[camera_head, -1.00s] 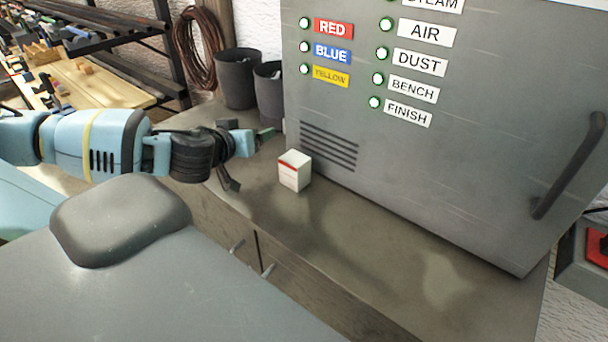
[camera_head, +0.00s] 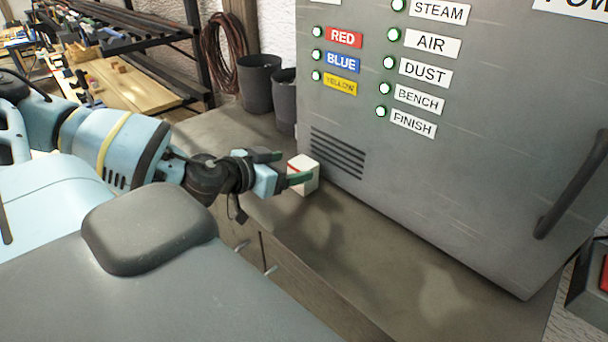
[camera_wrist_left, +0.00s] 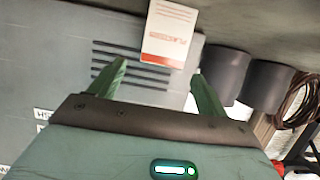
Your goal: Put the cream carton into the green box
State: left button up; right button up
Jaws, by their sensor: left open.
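The cream carton (camera_head: 308,181), a small white box with a red stripe, stands upright on the grey bench top beside the large grey cabinet. My left gripper (camera_head: 287,167) is open and empty at its left side. One green finger overlaps the carton in the head view; I cannot tell whether they touch. In the left wrist view the carton (camera_wrist_left: 170,33) shows red lettering and lies just beyond the open fingertips (camera_wrist_left: 158,68), in line with the gap between them. No green box is in view. My right gripper is not in view.
The grey cabinet (camera_head: 440,190) with labelled lights rises close behind the carton. Two dark bins (camera_head: 260,82) stand at the back left, near a coiled cable (camera_head: 228,50) and a rack. The bench top (camera_head: 400,270) to the right of the carton is bare.

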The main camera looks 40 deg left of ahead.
aim_at(295, 168)
pick_arm(q)
jog(key=shift+w, duration=0.25)
jog(key=shift+f, duration=0.15)
jog(key=shift+w+d+f, duration=0.1)
jog(key=shift+w+f, duration=0.05)
jog(key=shift+w, duration=0.25)
jog(key=shift+w+f, duration=0.25)
jog(key=shift+w, duration=0.05)
jog(key=shift+w+f, duration=0.5)
jog(key=shift+w, duration=0.15)
jog(key=shift+w+f+b, duration=0.5)
jog(key=shift+w+b, duration=0.05)
jog(key=shift+b, duration=0.4)
jog(key=shift+w+d+r+b, duration=0.1)
jog(key=shift+w+b, duration=0.25)
jog(key=shift+w, duration=0.05)
jog(key=shift+r, duration=0.25)
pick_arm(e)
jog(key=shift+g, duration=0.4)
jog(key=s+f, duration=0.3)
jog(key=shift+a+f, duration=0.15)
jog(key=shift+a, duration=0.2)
